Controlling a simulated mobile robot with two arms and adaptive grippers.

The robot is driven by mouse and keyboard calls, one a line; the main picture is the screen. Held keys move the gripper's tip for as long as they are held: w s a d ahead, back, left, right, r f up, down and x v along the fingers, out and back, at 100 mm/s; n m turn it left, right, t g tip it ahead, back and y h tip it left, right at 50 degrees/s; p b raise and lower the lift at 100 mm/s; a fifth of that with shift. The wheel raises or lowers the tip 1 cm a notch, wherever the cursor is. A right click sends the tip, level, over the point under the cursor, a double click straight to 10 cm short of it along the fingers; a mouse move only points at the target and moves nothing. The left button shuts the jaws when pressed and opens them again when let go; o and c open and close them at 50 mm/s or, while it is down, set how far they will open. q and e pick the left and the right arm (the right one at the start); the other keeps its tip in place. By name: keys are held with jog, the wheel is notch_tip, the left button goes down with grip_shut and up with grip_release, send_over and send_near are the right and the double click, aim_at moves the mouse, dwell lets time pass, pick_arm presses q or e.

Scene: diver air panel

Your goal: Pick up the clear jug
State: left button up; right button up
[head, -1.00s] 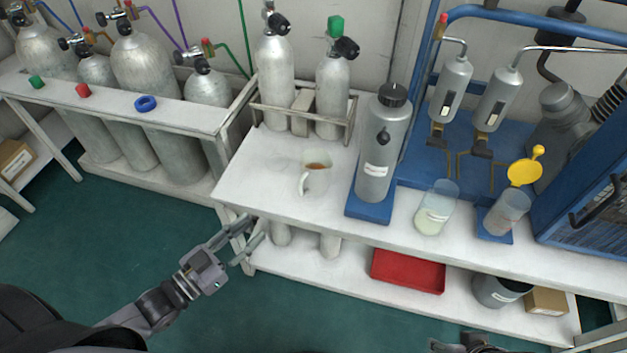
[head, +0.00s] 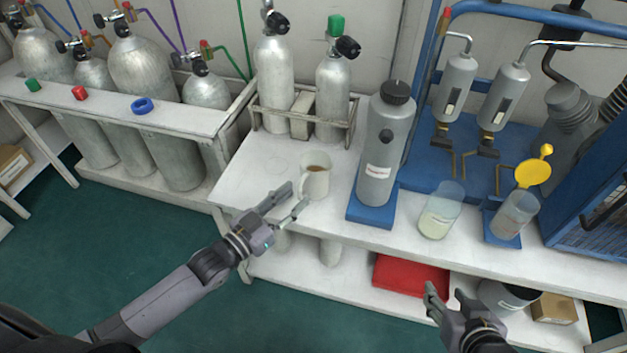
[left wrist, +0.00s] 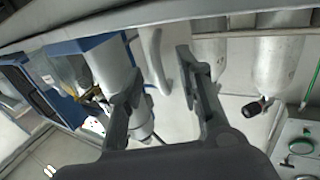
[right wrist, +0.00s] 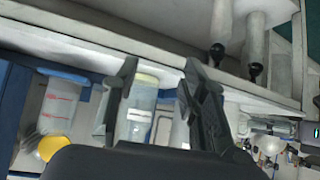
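A clear jug (head: 440,212) with pale liquid stands on the white bench, right of the grey bottle. In the right wrist view the jug (right wrist: 145,95) appears between the fingers of my right gripper (right wrist: 158,68). That gripper (head: 447,290) is open and empty, below and in front of the jug, apart from it in the head view. A second clear container (head: 513,215), with red marks in the right wrist view (right wrist: 60,105), stands on a blue base. My left gripper (head: 296,198) is open at the bench's front edge, close beside a white mug (head: 316,182); contact is unclear.
The grey bottle (head: 383,145) stands on a blue base between mug and jug. A yellow disc (head: 533,173) rises by the second container. The lower shelf holds a red tray (head: 411,275) and a cardboard box (head: 553,308). Racked cylinders (head: 332,95) stand behind.

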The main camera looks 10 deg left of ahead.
aim_at(311, 181)
pick_arm(q)
jog(key=shift+x, duration=1.35)
pick_arm(e)
jog(key=w+r+t, duration=0.1)
jog(key=w+a+r+t, duration=0.1)
jog(key=shift+w+r+y, duration=0.25)
jog(key=shift+w+y, duration=0.05)
pick_arm(q)
jog(key=shift+c, duration=0.5)
jog(key=shift+s, duration=0.1)
grip_shut()
